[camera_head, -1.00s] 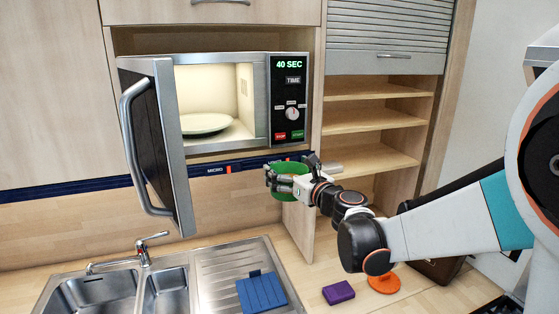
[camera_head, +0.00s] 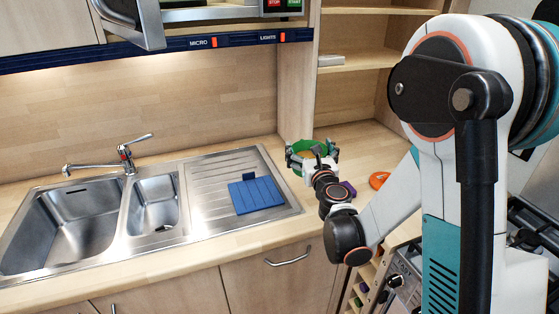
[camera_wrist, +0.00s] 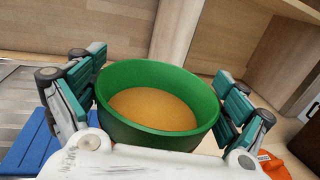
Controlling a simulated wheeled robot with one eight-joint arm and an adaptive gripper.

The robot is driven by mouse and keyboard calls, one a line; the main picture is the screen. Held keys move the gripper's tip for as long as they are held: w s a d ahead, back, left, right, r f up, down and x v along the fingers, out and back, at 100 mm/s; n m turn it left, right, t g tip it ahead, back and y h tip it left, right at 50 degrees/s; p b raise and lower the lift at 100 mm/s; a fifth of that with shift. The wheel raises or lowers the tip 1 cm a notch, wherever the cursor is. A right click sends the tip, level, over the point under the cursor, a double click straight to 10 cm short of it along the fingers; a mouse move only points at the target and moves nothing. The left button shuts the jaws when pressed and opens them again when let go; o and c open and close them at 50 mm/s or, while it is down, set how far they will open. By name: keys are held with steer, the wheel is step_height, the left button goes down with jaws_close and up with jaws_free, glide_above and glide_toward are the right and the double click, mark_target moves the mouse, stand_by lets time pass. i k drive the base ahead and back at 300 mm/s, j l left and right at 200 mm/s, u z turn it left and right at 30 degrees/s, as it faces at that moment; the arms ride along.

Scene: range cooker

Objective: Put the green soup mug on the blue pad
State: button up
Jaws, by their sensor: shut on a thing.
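The green soup mug (camera_wrist: 157,140) holds orange-brown soup and sits between the fingers of my gripper (camera_wrist: 160,108) in the wrist view. My gripper (camera_head: 311,156) is shut on the mug (camera_head: 304,145), which looks upright, in the head view. The blue pad (camera_head: 256,193) lies on the ribbed steel drainboard, to the left of and nearer than the mug. Part of the pad (camera_wrist: 32,145) also shows at the left of the wrist view. The height of the mug above the counter is hard to tell.
The sink's two basins (camera_head: 72,225) and tap (camera_head: 125,158) are left of the drainboard (camera_head: 210,160). An orange item (camera_head: 378,180) and a partly hidden purple item (camera_head: 348,188) lie right of my gripper. The microwave (camera_head: 205,12) is above, at the top edge.

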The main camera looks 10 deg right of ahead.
mark_target(255, 194)
steer(key=j+z, duration=0.15)
steer(key=j, duration=0.6)
steer(key=i+j+z, duration=0.2)
steer(key=j, duration=0.55)
steer(key=k+j+z, duration=0.15)
steer(key=j, duration=0.55)
steer(key=j+z, duration=0.2)
steer(key=j, duration=0.55)
steer(key=k+j+z, duration=0.15)
steer(key=j, duration=0.6)
